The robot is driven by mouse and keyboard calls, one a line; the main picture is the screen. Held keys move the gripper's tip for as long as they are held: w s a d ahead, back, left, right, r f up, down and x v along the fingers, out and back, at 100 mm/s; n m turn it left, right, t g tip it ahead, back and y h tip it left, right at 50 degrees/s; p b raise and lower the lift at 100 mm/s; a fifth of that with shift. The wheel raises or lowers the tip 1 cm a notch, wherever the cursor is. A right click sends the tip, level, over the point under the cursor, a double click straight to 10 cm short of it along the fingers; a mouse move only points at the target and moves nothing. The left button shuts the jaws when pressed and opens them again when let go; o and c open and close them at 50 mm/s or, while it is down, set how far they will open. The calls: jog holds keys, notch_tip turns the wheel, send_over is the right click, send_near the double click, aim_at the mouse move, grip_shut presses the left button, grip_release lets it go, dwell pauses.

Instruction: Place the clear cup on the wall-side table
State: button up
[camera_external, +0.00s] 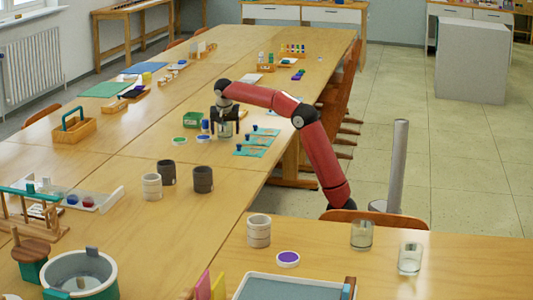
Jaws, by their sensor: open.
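My gripper (226,121) points down over the long table (215,165) near its right side, with its fingers open. A small clear cup (225,131) stands upright on the table just under and between the fingers; the fingers partly hide it, and I cannot tell whether they touch it. Two more clear glass vessels, one (362,235) and another (410,259), stand on the near table (470,270) at right. A table (130,10) stands by the back left wall, and another table with drawers (300,12) stands along the back wall. I cannot tell which is the wall-side table.
Paint pots (180,141), a green box (192,119) and teal cards with blue-topped stamps (258,141) crowd the gripper. A wooden caddy (75,127) is at left. Floor at right is mostly clear, with a grey block (472,62).

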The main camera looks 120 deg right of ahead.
jog(key=p+v, duration=0.2)
jog(key=v, duration=0.9)
jog(key=shift+p, duration=0.3)
